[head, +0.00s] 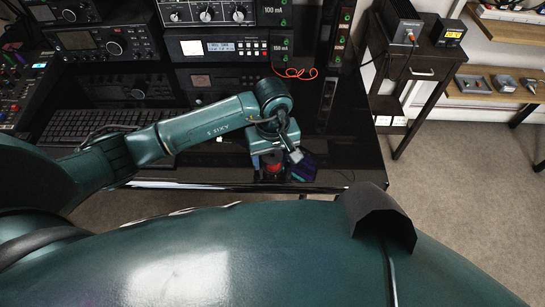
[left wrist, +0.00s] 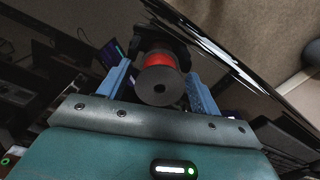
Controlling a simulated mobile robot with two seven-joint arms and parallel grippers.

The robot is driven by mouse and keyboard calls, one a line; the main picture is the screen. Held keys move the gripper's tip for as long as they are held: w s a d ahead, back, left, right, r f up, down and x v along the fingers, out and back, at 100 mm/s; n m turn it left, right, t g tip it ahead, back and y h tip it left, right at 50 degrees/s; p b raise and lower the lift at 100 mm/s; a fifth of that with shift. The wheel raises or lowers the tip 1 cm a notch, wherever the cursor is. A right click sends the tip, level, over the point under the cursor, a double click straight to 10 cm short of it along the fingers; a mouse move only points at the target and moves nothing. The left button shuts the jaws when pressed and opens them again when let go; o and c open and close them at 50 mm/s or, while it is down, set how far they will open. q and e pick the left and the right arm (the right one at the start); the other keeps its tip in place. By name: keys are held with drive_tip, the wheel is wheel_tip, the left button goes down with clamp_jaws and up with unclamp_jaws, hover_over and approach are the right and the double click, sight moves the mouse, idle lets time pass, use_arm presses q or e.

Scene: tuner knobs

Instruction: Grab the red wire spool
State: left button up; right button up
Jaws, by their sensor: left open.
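The red wire spool (left wrist: 161,60) has a band of red wire between dark flanges. In the left wrist view it sits between the two blue fingers, its near flange with a centre hole facing the camera. Dark gaps show between the spool and both fingers. My left gripper (left wrist: 160,82) is open around the spool. In the head view my left gripper (head: 270,159) is low over the front edge of the black desk. Only a little of the red spool (head: 273,168) shows under it. My right gripper is not in view.
A dark purple item (head: 306,168) lies just right of the gripper. A keyboard (head: 95,127) and stacked radio gear (head: 216,47) fill the left and back of the desk (head: 345,160). The glossy desktop right of the gripper is mostly clear. A side table (head: 425,62) stands beyond.

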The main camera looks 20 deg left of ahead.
use_arm(q)
drive_tip(key=shift+f, duration=0.1)
drive_tip(key=shift+c, duration=0.2)
drive_tip(key=c, duration=0.9)
